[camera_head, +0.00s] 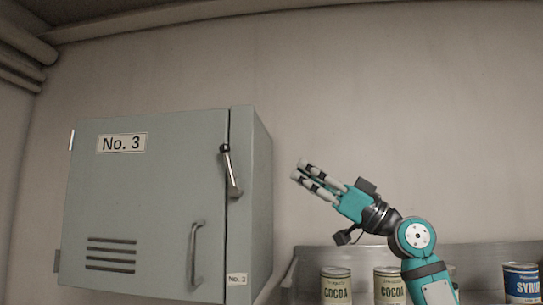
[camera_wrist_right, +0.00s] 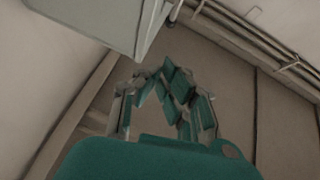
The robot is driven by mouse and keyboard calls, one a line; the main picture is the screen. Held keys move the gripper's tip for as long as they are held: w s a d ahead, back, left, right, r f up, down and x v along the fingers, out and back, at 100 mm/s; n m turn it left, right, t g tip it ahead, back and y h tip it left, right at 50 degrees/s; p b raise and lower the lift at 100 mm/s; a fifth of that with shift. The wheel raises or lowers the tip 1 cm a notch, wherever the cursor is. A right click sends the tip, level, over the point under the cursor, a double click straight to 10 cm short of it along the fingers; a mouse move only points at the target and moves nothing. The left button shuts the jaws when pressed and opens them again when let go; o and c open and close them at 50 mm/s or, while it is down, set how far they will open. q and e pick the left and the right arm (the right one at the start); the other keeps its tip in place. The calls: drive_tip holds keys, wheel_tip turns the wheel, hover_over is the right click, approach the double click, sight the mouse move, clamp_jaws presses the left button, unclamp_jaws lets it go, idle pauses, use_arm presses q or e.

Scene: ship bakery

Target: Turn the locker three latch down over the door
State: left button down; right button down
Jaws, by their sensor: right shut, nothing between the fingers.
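The locker (camera_head: 150,200) is a grey-green metal box marked "No. 3" at the left of the head view. Its door looks closed against the frame. The latch (camera_head: 231,172) is a short metal lever with a dark knob, at the seam near the door's upper right edge. Its knob end points up and slightly left, and its lower end is on the frame strip. My right gripper (camera_head: 299,170) is shut and empty, to the right of the locker and apart from the latch, fingers pointing left. In the wrist view, its fingers (camera_wrist_right: 170,88) are below a locker corner (camera_wrist_right: 105,18).
A curved door handle (camera_head: 195,253) stands out below the latch. A shelf (camera_head: 305,262) at lower right holds cocoa tins (camera_head: 336,286) and a blue syrup tin (camera_head: 522,284), below and behind my right arm. The wall space above the arm is clear.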

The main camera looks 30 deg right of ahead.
sight(247, 158)
use_arm(q)
drive_tip(key=r, duration=0.1)
drive_tip(key=r+p, duration=0.1)
drive_tip(key=r, duration=0.1)
drive_tip(key=shift+a+p, duration=0.25)
drive_tip(key=shift+p, duration=0.05)
use_arm(e)
drive_tip(key=shift+s+g+h, duration=0.2)
drive_tip(key=shift+g+h, duration=0.1)
drive_tip(key=shift+w+a, duration=0.1)
drive_tip(key=shift+w, duration=0.05)
